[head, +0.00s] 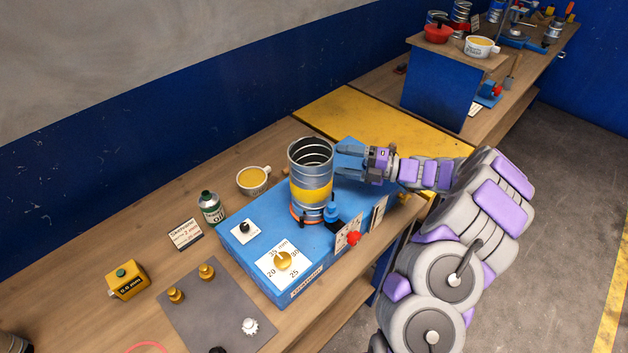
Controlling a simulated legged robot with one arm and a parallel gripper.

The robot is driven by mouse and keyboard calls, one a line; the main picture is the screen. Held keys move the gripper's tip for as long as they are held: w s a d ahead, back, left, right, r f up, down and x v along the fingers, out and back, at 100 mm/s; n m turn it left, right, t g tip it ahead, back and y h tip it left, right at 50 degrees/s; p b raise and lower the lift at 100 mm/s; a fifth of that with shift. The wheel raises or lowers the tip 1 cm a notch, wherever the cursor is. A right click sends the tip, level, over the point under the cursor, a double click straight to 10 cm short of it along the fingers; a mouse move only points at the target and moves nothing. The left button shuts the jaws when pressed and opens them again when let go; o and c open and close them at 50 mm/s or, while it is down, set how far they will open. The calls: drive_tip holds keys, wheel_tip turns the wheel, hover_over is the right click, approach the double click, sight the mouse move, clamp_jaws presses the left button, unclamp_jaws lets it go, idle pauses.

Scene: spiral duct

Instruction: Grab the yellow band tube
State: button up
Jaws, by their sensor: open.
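The yellow band tube (311,191) is a ribbed grey metal spiral duct with a yellow band around its middle. It stands upright on the blue machine box (254,217), with an orange ring at its foot. Its top end is open. My gripper (343,161) is open and sits just right of the tube's upper part, with its fingers pointing left towards it. The fingers look empty, and I cannot tell whether they touch the tube.
The blue box carries a dial (283,261), a blue fitting and a red knob (354,238). A cup (253,180), a green bottle (210,207) and a yellow block (127,280) stand on the wooden bench. A blue cabinet (440,85) stands at the back right.

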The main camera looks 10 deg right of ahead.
sight(320, 161)
drive_tip(key=shift+f+b+x, duration=0.15)
drive_tip(key=shift+b+x, duration=0.4)
drive_tip(key=shift+x, duration=1)
drive_tip(key=shift+f+b+x, duration=0.2)
drive_tip(key=shift+b+x, duration=0.35)
drive_tip(key=shift+x, duration=1)
drive_tip(key=shift+a+r, duration=0.15)
drive_tip(key=shift+a, duration=0.65)
drive_tip(key=c, duration=0.3)
drive_tip(key=shift+s+d, duration=0.1)
drive_tip(key=shift+d, duration=0.3)
drive_tip(key=c, duration=0.6)
drive_tip(key=shift+a, duration=0.15)
clamp_jaws()
